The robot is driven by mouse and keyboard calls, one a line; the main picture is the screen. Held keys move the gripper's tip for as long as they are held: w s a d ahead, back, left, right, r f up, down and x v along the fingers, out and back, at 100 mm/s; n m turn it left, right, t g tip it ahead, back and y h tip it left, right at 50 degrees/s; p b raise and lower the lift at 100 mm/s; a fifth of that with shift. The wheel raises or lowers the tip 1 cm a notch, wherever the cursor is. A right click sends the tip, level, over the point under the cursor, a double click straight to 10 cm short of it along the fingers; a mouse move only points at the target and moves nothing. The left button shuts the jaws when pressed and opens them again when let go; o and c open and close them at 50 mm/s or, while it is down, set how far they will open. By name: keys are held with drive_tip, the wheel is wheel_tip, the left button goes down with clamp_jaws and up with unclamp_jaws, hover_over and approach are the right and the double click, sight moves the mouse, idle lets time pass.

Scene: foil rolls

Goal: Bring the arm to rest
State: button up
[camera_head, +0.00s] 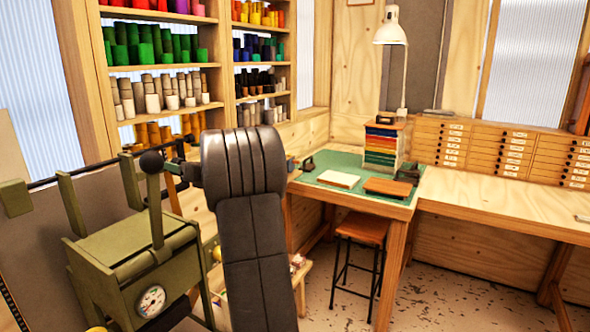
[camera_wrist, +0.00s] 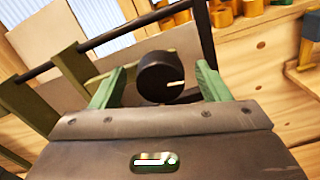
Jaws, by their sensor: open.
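My arm rises in the middle of the head view, and my gripper (camera_head: 176,172) sits at its left, beside the black ball knob (camera_head: 151,162) on the lever of an olive-green press (camera_head: 135,262). In the wrist view, my gripper (camera_wrist: 160,71) has its two green fingers spread apart. The black round knob (camera_wrist: 166,80) shows between them, with visible gaps on both sides. Nothing is gripped. How deep the knob lies between the fingers is hard to tell.
A dark bar (camera_wrist: 115,38) runs close behind the knob. Shelves of coloured foil rolls (camera_head: 150,45) stand behind. At right are a bench with a green mat (camera_head: 350,165), a lamp (camera_head: 390,28), drawers (camera_head: 500,150) and a stool (camera_head: 362,228). Floor at the lower right is open.

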drive_tip(key=shift+n+p, duration=1.1)
drive_tip(key=shift+n, duration=0.3)
